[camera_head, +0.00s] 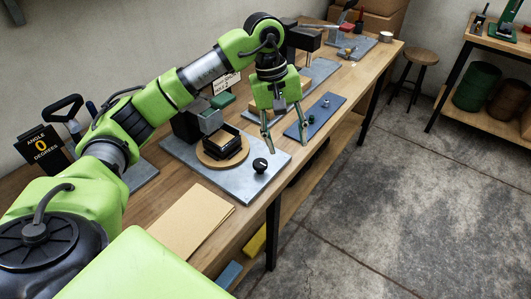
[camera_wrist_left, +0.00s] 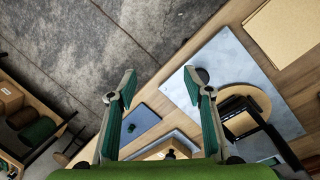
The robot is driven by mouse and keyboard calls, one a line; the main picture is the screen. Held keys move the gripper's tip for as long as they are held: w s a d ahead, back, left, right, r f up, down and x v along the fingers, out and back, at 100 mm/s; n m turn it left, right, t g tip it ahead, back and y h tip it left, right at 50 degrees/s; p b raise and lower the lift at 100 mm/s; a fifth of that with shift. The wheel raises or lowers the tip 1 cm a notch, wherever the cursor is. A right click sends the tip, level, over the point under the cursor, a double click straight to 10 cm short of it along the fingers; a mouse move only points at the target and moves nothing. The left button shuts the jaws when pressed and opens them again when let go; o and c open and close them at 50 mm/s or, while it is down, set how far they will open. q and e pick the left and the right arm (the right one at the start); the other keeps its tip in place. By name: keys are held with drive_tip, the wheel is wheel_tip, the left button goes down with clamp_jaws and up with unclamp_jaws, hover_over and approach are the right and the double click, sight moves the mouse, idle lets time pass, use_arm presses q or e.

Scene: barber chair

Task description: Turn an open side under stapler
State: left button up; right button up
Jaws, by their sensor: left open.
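A grey metal plate (camera_head: 178,148) on the bench carries a round wooden turntable (camera_head: 208,161) with a black open-topped frame (camera_head: 226,148) on it. A dark stapler-like machine with a grey-green head (camera_head: 211,121) stands right behind the frame. A black knob (camera_head: 260,165) sits at the plate's front right corner. My left gripper (camera_head: 286,142) is open and empty, pointing down beside the plate's right edge. In the left wrist view its fingers (camera_wrist_left: 160,74) are apart; the knob (camera_wrist_left: 203,75) shows just beyond the right finger, and the turntable (camera_wrist_left: 262,99) lies further right. My right gripper is out of view.
A black sign (camera_head: 40,145) at left reads angle 0 degrees. Brown sheets (camera_head: 183,220) lie on the bench front. A blue plate (camera_head: 316,115) with small knobs lies right of the gripper. A stool (camera_head: 416,65) stands beyond the bench. Floor at right is clear.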

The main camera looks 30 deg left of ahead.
sight(260, 162)
use_arm(q)
drive_tip(key=a+r+y, duration=0.2)
drive_tip(key=a+y, duration=0.1)
drive_tip(key=a, duration=0.5)
drive_tip(key=shift+g, duration=0.3)
drive_tip(key=f, duration=0.4)
drive_tip(key=f+p, duration=0.1)
drive_tip(key=f, duration=0.8)
drive_tip(key=shift+s+d+f, duration=0.2)
drive_tip(key=shift+s+d, duration=0.05)
drive_tip(key=shift+d, duration=0.05)
use_arm(e)
drive_tip(key=shift+w+d+r, duration=0.1)
drive_tip(key=shift+w+r, duration=0.1)
drive_tip(key=shift+r, duration=0.4)
use_arm(q)
drive_tip(key=c, duration=1.1)
